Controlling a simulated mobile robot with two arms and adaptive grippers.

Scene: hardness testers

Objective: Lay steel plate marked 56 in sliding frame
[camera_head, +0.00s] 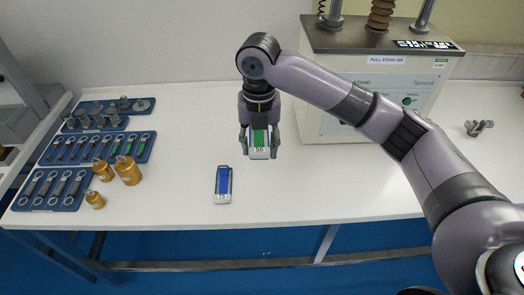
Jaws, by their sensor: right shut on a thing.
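My right gripper (260,135) is shut on a small steel plate (260,153) with a green face and a white end with a number that looks like 56. It holds the plate tilted, number end down, and the plate seems to be above the white table. A second plate (223,184), blue with a number like 75 on its white end, lies on the table below and to the left of the gripper. I cannot make out a sliding frame. My left gripper is not in view.
A tester marked as a pull stand (375,85) stands behind my right arm. At the left are blue trays (52,187) of tools and several brass weights (128,171). A small metal part (479,127) lies far right.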

